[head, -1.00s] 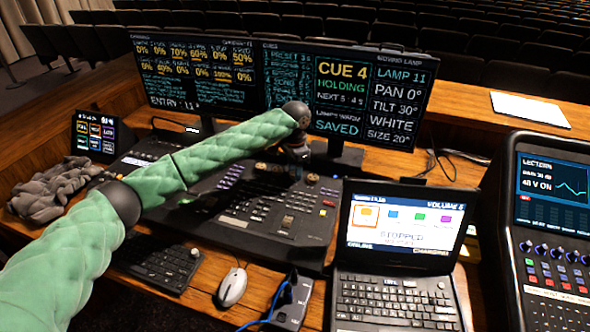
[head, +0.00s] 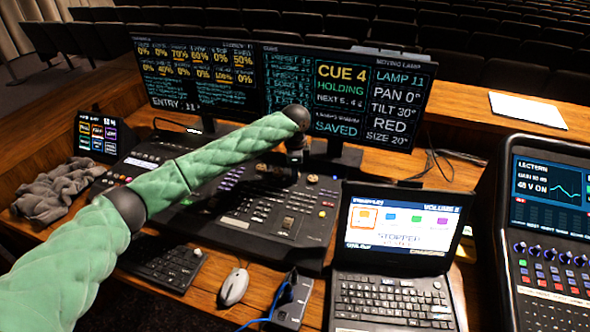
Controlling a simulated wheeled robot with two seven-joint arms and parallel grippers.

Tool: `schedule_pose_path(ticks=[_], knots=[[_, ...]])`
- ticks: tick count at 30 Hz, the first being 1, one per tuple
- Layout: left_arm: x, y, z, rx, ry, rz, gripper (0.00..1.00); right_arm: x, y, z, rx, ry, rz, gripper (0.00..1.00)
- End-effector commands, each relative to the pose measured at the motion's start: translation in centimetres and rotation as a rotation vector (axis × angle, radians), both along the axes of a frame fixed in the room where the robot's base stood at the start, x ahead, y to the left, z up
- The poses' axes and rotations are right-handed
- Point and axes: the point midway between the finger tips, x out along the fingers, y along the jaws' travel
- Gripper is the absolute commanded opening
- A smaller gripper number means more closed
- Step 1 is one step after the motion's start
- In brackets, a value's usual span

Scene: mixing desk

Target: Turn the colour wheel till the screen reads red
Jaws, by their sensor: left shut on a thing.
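The right-hand screen (head: 395,105) above the lighting desk reads LAMP 11, PAN 0°, TILT 30°, RED, SIZE 20°. My left arm, in a green quilted sleeve, reaches over the desk (head: 225,218) from the left. My left gripper (head: 292,172) points down at the desk's upper right part and is shut on the colour wheel, which the gripper mostly hides. Another knob (head: 312,179) shows just right of the gripper, apart from it. My right gripper is not in view.
A laptop (head: 390,305) stands right of the desk, with a sound console (head: 550,230) beyond it. A mouse (head: 233,287), a keyboard (head: 165,262) and a small box with a blue cable (head: 292,300) lie in front. A grey cloth (head: 55,192) lies at left.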

Motion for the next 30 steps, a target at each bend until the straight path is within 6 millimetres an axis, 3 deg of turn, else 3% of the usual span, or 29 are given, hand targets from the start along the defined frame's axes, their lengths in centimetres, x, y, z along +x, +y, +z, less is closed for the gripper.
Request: schedule_pose_path(ticks=[15,16,19,30], knots=[[0.08,0.01,0.10,-0.001,-0.002,-0.025,0.09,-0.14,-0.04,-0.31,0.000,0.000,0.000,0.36],[0.08,0.01,0.11,-0.001,-0.002,-0.025,0.36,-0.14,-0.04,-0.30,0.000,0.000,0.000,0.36],[0.07,0.01,0.09,-0.001,-0.002,-0.025,0.54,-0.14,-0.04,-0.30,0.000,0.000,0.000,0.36],[0.05,0.01,0.36,0.000,-0.001,-0.025,0.54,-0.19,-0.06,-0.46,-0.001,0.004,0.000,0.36]])
